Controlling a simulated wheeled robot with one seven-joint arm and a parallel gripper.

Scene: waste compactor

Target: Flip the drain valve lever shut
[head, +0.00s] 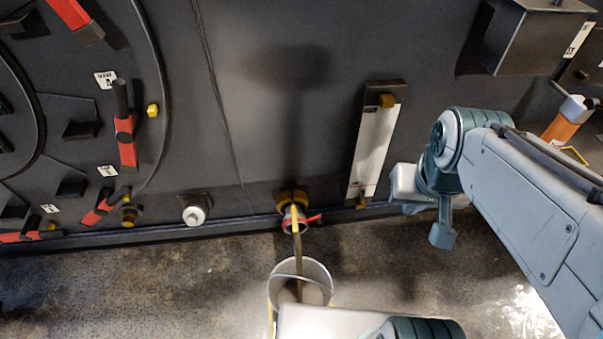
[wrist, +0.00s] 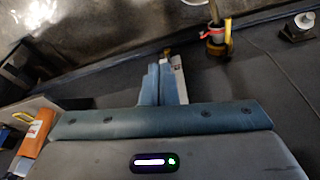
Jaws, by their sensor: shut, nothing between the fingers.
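The drain valve (head: 292,198) is a brass-coloured fitting low on the dark machine wall. A red piece (head: 312,219) and a narrow yellow piece (head: 295,222) are on it; I cannot tell which is the lever. A brown stream hangs from its mouth into a bucket (head: 329,273) below. In the wrist view the valve (wrist: 217,47) is at the upper right, with the yellow piece (wrist: 228,31) upright beside it. My gripper (head: 441,237) is right of the valve and apart from it. Its fingers (wrist: 166,68) are together and empty.
A white gauge panel (head: 370,150) stands on the wall between valve and gripper. A white-capped fitting (head: 194,213) is left of the valve. Red-handled clamps (head: 126,142) are farther left. An orange object (head: 568,120) is at the right. A rail runs along the wall's base.

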